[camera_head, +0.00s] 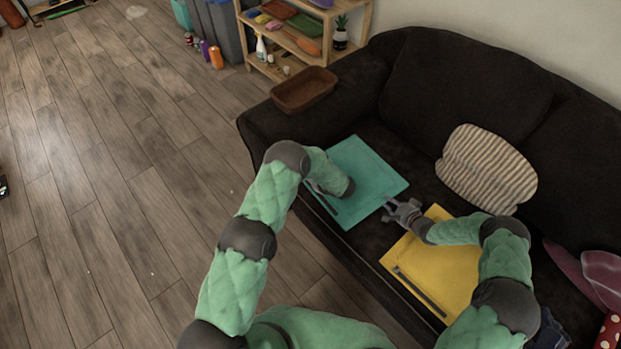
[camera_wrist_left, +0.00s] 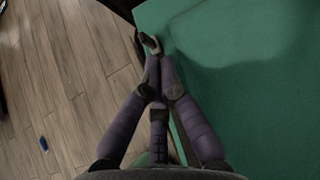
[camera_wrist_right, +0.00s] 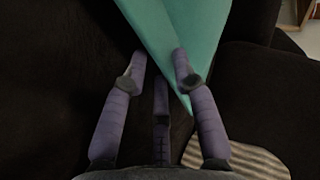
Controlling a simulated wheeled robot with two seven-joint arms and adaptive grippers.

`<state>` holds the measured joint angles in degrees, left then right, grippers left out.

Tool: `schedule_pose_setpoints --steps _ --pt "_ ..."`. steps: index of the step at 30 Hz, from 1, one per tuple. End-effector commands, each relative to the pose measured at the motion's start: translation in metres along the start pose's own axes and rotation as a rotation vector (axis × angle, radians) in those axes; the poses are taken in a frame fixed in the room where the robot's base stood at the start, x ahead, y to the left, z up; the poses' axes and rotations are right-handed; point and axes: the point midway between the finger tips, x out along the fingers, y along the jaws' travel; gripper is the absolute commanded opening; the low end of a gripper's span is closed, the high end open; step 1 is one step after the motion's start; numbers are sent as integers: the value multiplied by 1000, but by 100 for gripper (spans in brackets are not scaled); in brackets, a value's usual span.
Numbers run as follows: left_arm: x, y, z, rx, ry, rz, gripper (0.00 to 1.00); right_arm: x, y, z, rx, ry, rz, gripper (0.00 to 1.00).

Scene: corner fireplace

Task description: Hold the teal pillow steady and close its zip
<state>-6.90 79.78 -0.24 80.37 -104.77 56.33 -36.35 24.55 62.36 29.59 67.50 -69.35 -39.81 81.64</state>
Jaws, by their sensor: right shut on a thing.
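The teal pillow (camera_head: 368,165) lies flat on the dark sofa seat. A dark zip strip (camera_head: 322,201) runs along its front-left edge, partly hidden by my left arm. My left gripper is over that edge, its fingers hidden in the head view; in the left wrist view the fingertips (camera_wrist_left: 157,58) are together at the pillow's edge (camera_wrist_left: 205,60). I cannot tell whether they hold a zip pull. My right gripper (camera_head: 388,211) is at the pillow's right corner.
A yellow pillow (camera_head: 440,265) with a dark strip lies right of the teal one, under my right forearm. A striped cushion (camera_head: 487,168) leans on the sofa back. A brown tray (camera_head: 304,89) sits on the sofa arm. A wooden shelf (camera_head: 290,42) stands behind; floor at left is open.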

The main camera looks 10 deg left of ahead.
Motion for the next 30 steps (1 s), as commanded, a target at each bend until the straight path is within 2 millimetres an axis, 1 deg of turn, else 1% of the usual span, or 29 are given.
schedule_pose_setpoints --steps 1,5,7,12,15,18,21,24,30 --pt "-6 0 -7 6 2 -2 0 1 2 4 -2 -6 4 0" --pt "-26 -1 -24 6 2 -5 0 1 2 4 -2 -6 4 0" --pt "-42 -2 -19 3 0 -5 0 1 2 4 -2 -6 4 0" --pt "-77 -1 -21 4 2 -5 0 1 2 3 -2 -6 4 0" --pt "-94 -1 -20 4 1 -4 0 1 2 3 -2 -5 4 0" --pt "-107 0 -21 4 2 -2 0 1 2 3 -2 -5 4 0" --pt "-116 -1 -21 3 2 -3 0 1 2 3 -2 -5 4 0" --pt "-120 0 -22 3 3 -1 0 1 2 3 -2 -5 4 0" --pt "-121 0 -22 3 3 -1 0 1 2 3 -2 -5 4 0"
